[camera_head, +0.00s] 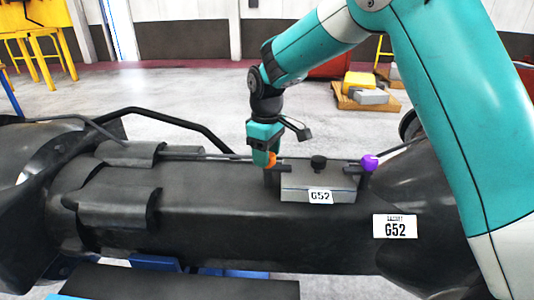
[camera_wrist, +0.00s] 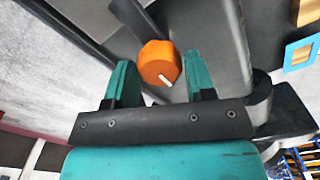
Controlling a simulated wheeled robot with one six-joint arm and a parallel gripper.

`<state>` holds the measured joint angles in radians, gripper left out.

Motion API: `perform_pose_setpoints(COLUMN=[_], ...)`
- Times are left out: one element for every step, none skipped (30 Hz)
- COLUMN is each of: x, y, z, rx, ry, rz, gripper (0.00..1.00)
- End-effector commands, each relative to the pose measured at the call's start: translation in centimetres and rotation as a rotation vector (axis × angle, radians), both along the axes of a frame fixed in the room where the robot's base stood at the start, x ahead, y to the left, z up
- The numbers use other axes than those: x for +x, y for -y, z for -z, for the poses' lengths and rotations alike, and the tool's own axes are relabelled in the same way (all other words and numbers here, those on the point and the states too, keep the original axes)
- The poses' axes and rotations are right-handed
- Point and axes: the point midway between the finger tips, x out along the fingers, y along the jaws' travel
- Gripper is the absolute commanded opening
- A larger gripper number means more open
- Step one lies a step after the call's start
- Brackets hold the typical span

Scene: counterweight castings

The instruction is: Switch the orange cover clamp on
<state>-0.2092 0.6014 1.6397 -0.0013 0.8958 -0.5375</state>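The orange cover clamp (camera_head: 271,160) is a small orange knob at the left end of a grey cover box (camera_head: 320,185) labelled G52. In the wrist view the orange clamp (camera_wrist: 159,63) has a short white mark on its face, pointing to the lower right. My gripper (camera_head: 264,160) is above the clamp, pointing down. In the wrist view my gripper's teal fingers (camera_wrist: 160,82) are apart, one on each side of the knob, with gaps visible. The head view hides part of the knob behind a finger.
A purple knob (camera_head: 370,163) sits at the cover's right end, and a black knob (camera_head: 318,161) stands on its top. The dark casting (camera_head: 200,225) runs across the view. A black bent bar (camera_head: 170,120) rises behind it. A pallet with boxes (camera_head: 365,98) lies farther back.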

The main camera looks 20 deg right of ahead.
Motion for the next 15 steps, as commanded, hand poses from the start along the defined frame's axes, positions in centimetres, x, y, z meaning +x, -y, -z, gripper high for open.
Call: perform_pose_setpoints(x=[0.0, 0.0, 0.0, 0.0, 0.0, -0.1, -0.1, -0.1, -0.1, -0.1, -0.1, 0.0, 0.0, 0.0, 0.0], y=[0.0, 0.0, 0.0, 0.0, 0.0, 0.0, 0.0, 0.0, 0.0, 0.0, 0.0, 0.0, 0.0, 0.0, 0.0], z=[0.0, 0.0, 0.0, 0.0, 0.0, 0.0, 0.1, 0.1, 0.1, 0.0, -0.1, -0.3, -0.5, -0.8, -1.4], rx=[0.000, -0.001, -0.001, -0.001, -0.001, -0.001, -0.001, -0.001, -0.001, -0.001, -0.001, -0.001, -0.001, -0.001, 0.000], ry=[0.000, -0.001, -0.001, -0.002, -0.002, -0.002, -0.003, -0.003, -0.003, -0.003, -0.002, -0.001, -0.001, -0.001, 0.001], rz=[0.000, 0.001, 0.001, 0.001, 0.001, 0.002, 0.002, 0.002, 0.002, 0.002, 0.002, 0.003, 0.003, 0.003, 0.003], gripper=[0.62, 0.67, 0.67, 0.67, 0.67, 0.67, 0.67, 0.67, 0.67, 0.67, 0.67, 0.67, 0.67, 0.67, 0.67])
